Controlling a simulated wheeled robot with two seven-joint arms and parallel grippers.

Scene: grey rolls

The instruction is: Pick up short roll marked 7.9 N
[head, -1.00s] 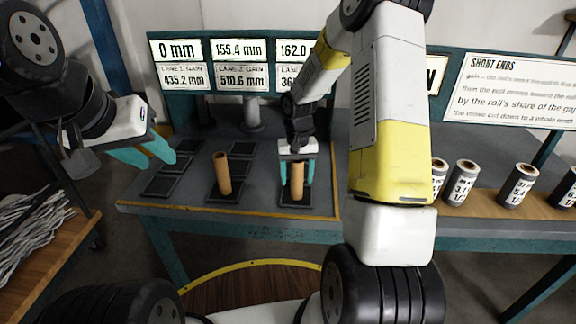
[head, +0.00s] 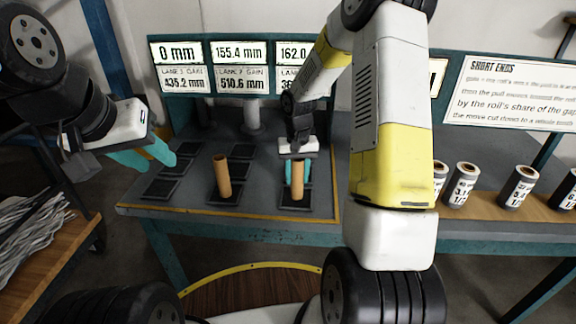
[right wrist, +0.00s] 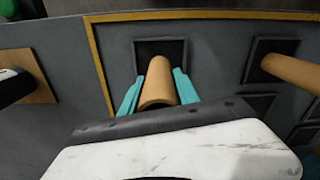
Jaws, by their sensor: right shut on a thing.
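Short grey rolls with white labels stand on a wooden strip at the right of the head view. One roll (head: 462,186) seems to read 3.1, another (head: 517,187) seems to read 5.4, and a third (head: 565,190) is cut by the edge. I cannot make out a 7.9 N label on any. My right gripper (head: 297,194) is shut on a brown cardboard tube (head: 297,173), upright on a dark square pad; the tube also shows between the fingers in the right wrist view (right wrist: 158,88). My left gripper (head: 158,163) is open and empty at the left, above the table.
A second brown tube (head: 222,176) stands on a pad to the left. Several other dark pads (head: 160,189) look empty. Display screens (head: 238,66) and a SHORT ENDS sign (head: 515,90) stand behind. My right arm hides part of the table and rolls.

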